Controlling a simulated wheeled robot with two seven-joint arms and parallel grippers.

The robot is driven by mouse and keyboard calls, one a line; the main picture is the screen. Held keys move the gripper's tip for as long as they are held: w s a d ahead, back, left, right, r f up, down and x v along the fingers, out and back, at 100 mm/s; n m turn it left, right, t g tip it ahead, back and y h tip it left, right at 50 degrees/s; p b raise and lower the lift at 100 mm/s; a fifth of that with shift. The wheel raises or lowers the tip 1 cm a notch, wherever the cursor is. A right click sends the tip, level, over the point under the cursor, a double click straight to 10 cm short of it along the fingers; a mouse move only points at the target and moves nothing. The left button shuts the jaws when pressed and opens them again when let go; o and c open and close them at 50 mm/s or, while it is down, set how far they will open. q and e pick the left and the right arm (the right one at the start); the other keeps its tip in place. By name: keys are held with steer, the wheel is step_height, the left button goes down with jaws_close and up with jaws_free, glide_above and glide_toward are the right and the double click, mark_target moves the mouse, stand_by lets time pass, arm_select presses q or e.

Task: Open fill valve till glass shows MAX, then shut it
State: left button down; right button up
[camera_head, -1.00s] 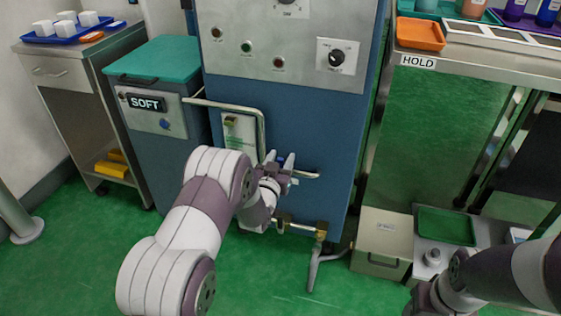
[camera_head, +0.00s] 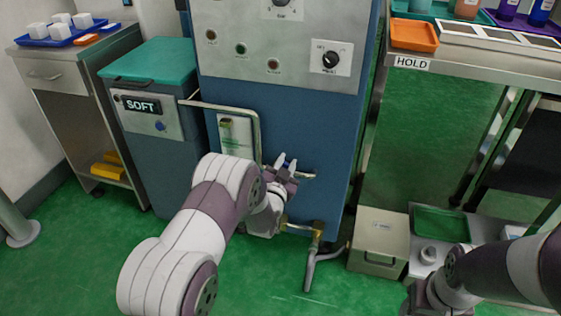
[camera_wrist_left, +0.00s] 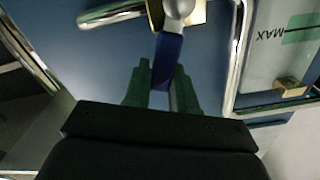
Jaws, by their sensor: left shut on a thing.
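The fill valve's blue lever (camera_wrist_left: 167,60) shows in the left wrist view, on a pale stem in front of a brass fitting. My left gripper (camera_head: 286,162) is shut on this lever, and its dark fingers (camera_wrist_left: 160,88) stand on either side of it. The glass panel (camera_head: 236,135) is on the blue cabinet, left of the gripper. In the left wrist view the glass panel (camera_wrist_left: 282,55) shows the word MAX beside a green band; I cannot tell the liquid level. My right gripper (camera_head: 428,298) is at the lower right, its fingertips not clear.
A bent metal rail (camera_head: 258,125) frames the glass panel. A brass valve with a drain pipe (camera_head: 312,262) sits low on the cabinet. The SOFT bin (camera_head: 155,125) is left, the HOLD bench (camera_head: 455,75) right. A beige box (camera_head: 378,245) stands on the floor.

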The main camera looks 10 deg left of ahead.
arm_select(q)
steer(key=shift+s+d+f+m, duration=0.1)
steer(key=shift+d+f+m, duration=0.4)
steer(key=shift+m, duration=0.55)
steer(key=shift+d+f+m, duration=0.3)
steer(key=shift+d+m, duration=0.3)
steer(key=shift+m, duration=0.45)
steer(key=shift+f, duration=0.1)
steer(key=c, duration=1)
jaws_free()
steer(key=s+p, duration=0.5)
steer(key=s, duration=0.7)
steer(key=shift+s+a, duration=0.15)
steer(key=shift+s, duration=0.2)
